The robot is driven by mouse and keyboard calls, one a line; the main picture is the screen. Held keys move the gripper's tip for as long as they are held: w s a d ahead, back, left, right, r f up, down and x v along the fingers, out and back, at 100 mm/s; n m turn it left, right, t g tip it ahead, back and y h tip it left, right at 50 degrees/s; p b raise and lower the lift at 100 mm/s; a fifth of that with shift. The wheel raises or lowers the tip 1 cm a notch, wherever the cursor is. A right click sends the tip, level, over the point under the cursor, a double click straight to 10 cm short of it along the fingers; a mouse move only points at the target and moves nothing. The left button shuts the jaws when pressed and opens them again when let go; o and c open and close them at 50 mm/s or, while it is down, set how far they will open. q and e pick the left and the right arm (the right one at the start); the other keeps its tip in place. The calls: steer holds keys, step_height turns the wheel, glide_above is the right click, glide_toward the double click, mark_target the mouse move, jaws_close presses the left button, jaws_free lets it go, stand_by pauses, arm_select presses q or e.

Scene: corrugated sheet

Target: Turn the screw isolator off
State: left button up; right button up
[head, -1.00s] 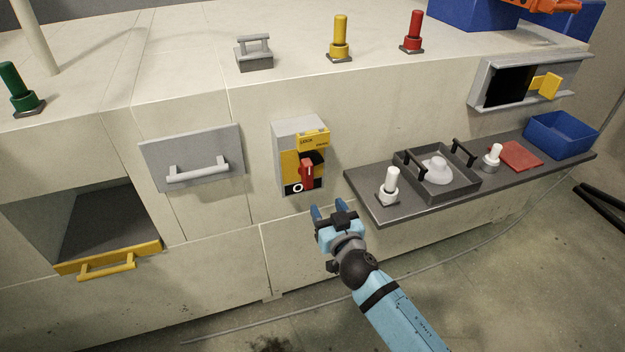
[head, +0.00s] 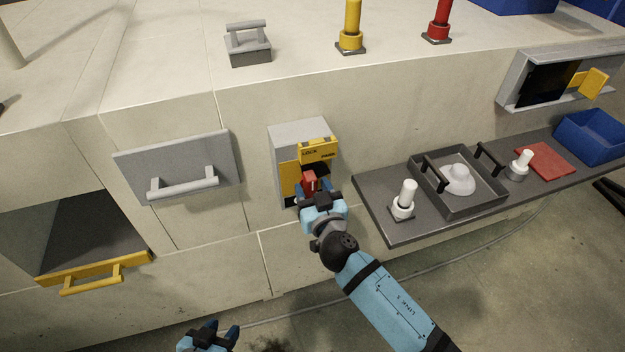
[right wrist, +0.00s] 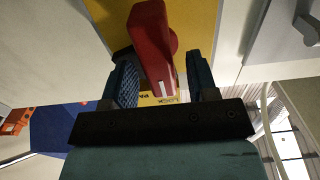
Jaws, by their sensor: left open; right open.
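The screw isolator is a grey box (head: 300,133) with a yellow front plate (head: 318,151) on the front of the machine. Its red knob (head: 310,180) points outward in the head view; it also shows large in the right wrist view (right wrist: 153,45). My right gripper (head: 318,193) is open at the isolator, its two fingers on either side of the red knob. My left gripper (head: 222,330) is open and empty, low at the bottom edge of the head view.
A grey shelf (head: 400,234) with a tray (head: 470,204) and white knobs juts out to the right of the isolator.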

arm_select(q)
steer(key=shift+s+d+f, duration=0.1)
steer(key=shift+s+d, duration=0.1)
steer(key=shift+s, duration=0.1)
arm_select(e)
steer(key=shift+s, duration=0.1)
steer(key=c, duration=0.9)
arm_select(q)
steer(key=shift+w+d, duration=0.1)
steer(key=shift+w, duration=0.05)
